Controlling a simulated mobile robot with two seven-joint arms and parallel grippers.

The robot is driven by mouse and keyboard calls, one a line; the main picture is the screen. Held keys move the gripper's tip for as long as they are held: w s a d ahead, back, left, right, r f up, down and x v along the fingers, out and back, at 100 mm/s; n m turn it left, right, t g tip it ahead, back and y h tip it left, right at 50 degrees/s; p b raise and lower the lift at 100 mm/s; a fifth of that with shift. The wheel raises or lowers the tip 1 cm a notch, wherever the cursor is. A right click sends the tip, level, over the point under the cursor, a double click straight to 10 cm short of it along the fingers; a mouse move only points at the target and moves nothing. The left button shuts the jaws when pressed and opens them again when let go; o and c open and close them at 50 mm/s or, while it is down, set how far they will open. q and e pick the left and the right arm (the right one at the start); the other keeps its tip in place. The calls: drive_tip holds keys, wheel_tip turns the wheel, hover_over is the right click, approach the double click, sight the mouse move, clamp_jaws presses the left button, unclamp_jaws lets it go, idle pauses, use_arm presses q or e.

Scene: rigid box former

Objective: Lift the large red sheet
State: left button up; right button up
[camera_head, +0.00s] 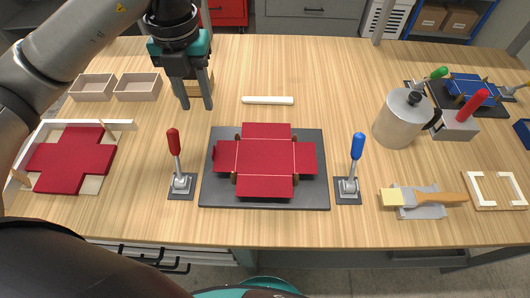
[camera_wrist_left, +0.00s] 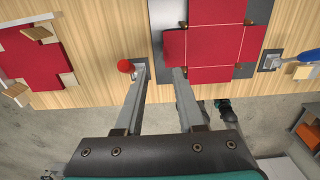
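A red cross-shaped sheet (camera_head: 264,158) with creased flaps lies on the dark plate (camera_head: 215,190) at the middle of the table; it also shows at the top of the left wrist view (camera_wrist_left: 214,46). A second red cross-shaped sheet (camera_head: 70,160) lies in the pale wooden tray (camera_head: 95,125) at the left, and in the left wrist view (camera_wrist_left: 30,55). I cannot tell which is the larger. My left gripper (camera_head: 197,107) is open and empty, above the table behind and left of the plate, apart from both sheets. My right gripper is not in view.
A red-handled clamp (camera_head: 175,155) and a blue-handled clamp (camera_head: 356,160) flank the plate. A white stick (camera_head: 267,100) lies behind it. Small wooden boxes (camera_head: 92,88) stand at the back left. A metal pot (camera_head: 400,120) and brush (camera_head: 425,197) are at the right.

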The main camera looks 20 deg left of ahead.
use_arm(q)
drive_tip(key=shift+w+d+f+b, duration=0.15)
drive_tip(key=shift+f+b, duration=0.3)
drive_tip(key=shift+f, duration=3.1)
drive_tip(key=shift+w+d+f+b, duration=0.1)
drive_tip(key=shift+f+b, duration=0.3)
drive_tip(key=shift+f, duration=3.15)
clamp_jaws()
